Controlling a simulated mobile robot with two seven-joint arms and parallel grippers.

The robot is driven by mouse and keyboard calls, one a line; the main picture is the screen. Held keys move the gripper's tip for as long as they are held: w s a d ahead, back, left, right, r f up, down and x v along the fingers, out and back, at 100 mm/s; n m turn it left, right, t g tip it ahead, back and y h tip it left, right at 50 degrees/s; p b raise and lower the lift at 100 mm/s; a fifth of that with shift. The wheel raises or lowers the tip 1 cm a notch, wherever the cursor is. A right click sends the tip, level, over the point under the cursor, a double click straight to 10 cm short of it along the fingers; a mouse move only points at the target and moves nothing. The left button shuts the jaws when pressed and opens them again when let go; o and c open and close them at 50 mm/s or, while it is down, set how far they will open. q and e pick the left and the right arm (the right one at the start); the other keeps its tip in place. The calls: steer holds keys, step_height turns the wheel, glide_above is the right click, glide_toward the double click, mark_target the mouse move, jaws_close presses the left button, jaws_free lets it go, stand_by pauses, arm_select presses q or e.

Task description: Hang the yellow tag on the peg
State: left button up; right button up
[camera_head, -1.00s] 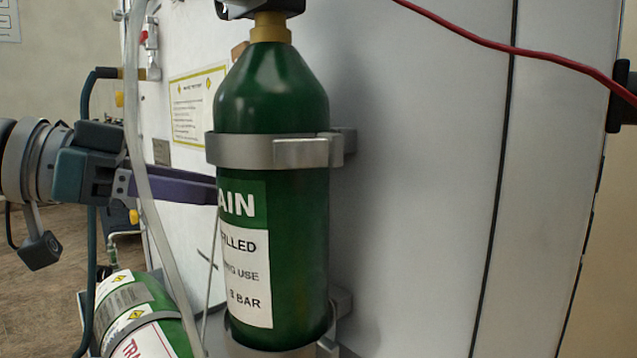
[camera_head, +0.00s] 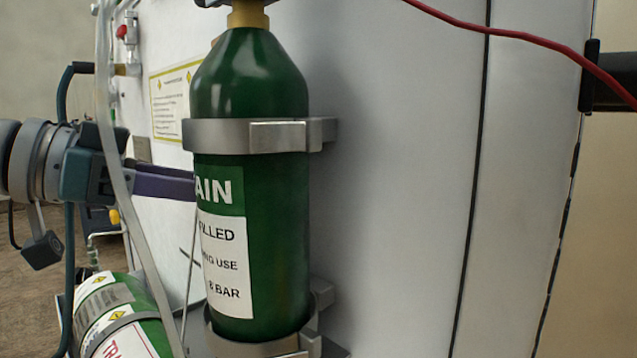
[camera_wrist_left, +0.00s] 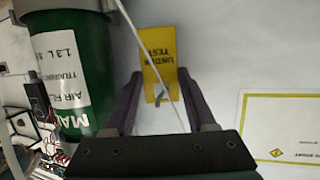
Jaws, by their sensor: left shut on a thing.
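The yellow tag (camera_wrist_left: 159,58), with black lettering upside down, is between the purple fingers of my left gripper (camera_wrist_left: 160,78) in the left wrist view. The gripper is shut on the tag, in front of a white panel. A small dark grey piece (camera_wrist_left: 159,97) shows at the tag's lower end; I cannot tell whether it is the peg. In the head view, my left gripper's purple fingers (camera_head: 164,186) reach in from the left, their tips hidden behind the upright green cylinder (camera_head: 262,185). The tag is hidden there. My right gripper is not in view.
A grey clamp band (camera_head: 225,135) holds the green cylinder against the white panel (camera_head: 400,200). Another green cylinder (camera_head: 115,300) lies lower left. A red cable (camera_head: 520,40) runs at upper right.

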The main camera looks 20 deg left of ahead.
arm_select(q)
steer(key=o, duration=1.4)
